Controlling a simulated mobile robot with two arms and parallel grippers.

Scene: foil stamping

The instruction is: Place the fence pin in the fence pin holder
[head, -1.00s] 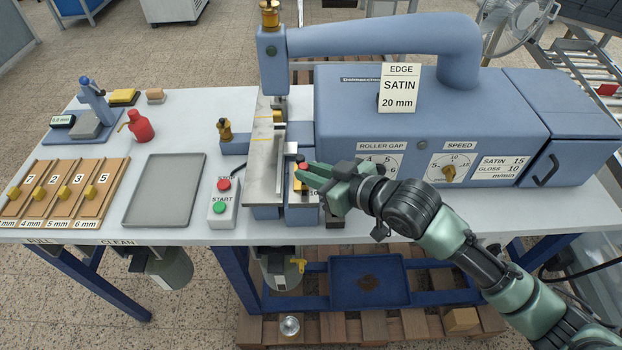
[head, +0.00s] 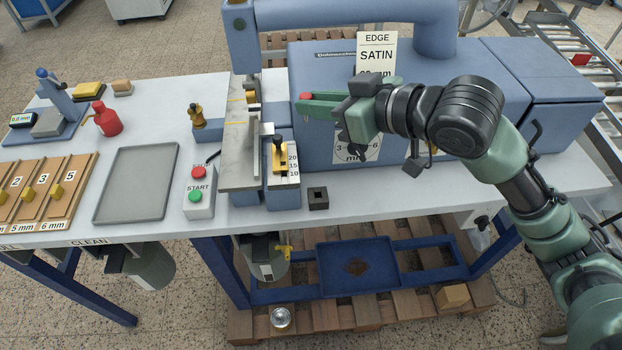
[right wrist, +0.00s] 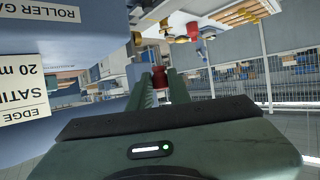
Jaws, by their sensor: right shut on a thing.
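The fence pin (head: 306,96) has a red head, and my right gripper (head: 318,104) is shut on it, raised in front of the blue machine. In the right wrist view the red head of the pin (right wrist: 160,78) shows between the two green fingers, with a pale shank below it. The fence pin holder seems to be the small black square block (head: 318,199) with a dark hole in its top, on the table's front part. The gripper is well above and behind it in the picture, and the holder is empty. My left gripper is not in view.
Left of the holder is the fence slide (head: 279,158) with a brass piece and a 20-15-10 scale. The START box (head: 199,196) and a grey tray (head: 137,185) are further left. The table right of the holder is clear. The machine body (head: 310,75) stands behind.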

